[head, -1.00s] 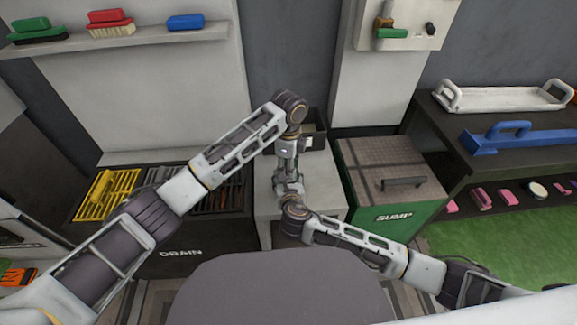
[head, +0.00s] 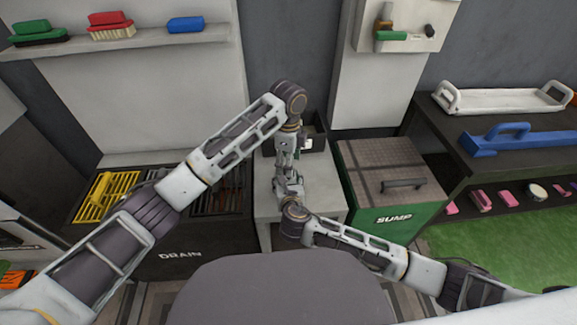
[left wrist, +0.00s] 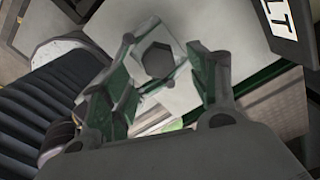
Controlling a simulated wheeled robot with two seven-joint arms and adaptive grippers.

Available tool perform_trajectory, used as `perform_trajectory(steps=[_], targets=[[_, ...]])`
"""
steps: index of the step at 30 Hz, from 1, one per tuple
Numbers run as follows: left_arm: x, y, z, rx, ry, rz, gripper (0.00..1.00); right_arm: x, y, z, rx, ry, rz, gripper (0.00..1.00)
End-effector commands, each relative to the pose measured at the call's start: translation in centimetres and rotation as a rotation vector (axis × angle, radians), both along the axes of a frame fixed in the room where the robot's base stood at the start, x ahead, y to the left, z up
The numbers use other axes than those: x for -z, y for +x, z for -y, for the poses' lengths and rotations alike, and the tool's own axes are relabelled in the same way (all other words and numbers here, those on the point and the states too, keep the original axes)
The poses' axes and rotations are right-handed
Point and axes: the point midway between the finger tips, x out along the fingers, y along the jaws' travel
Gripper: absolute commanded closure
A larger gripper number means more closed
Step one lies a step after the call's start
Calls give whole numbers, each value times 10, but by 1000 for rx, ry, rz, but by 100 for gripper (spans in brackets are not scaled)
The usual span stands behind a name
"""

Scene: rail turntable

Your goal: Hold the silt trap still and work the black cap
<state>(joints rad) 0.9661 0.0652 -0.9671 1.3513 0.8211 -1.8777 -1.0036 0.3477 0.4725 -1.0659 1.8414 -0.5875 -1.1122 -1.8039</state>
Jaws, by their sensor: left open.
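In the left wrist view a black hexagonal cap (left wrist: 157,60) sits on the pale, square top of the silt trap (left wrist: 160,32). My left gripper (left wrist: 162,48) is open, with its green-padded fingers on either side of the cap; I cannot tell whether they touch it. In the head view my left gripper (head: 287,160) points down over the light grey stand (head: 325,190). My right gripper (head: 289,187) meets it there from the front; its jaws are hidden, so their state cannot be told. The silt trap and cap are not clearly visible in the head view, behind my arms.
A dark box (head: 316,135) with a white label stands at the back of the stand; it shows in the left wrist view (left wrist: 310,35). The DRAIN unit (head: 180,254) is to the left. The green SUMP box (head: 395,217), with a handled lid, is close on the right.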

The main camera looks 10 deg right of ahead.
Motion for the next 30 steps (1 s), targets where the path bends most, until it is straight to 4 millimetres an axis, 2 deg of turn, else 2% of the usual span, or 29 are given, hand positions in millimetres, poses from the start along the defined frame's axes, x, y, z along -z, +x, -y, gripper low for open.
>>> perform_trajectory(steps=[9, 15, 21, 30], targets=[[-49, 0, 1, 2, -1, 3, 40, 0, 0, 0, 0, 0, -1, 86], [-74, 0, 0, 2, -1, 2, 40, 0, 0, 0, 1, 0, 0, 86], [-86, 0, 0, 1, 0, 0, 40, 0, 0, 0, 0, 0, 0, 86], [-88, 0, 0, 1, -1, -1, 40, 0, 0, 0, 0, 0, 0, 86]])
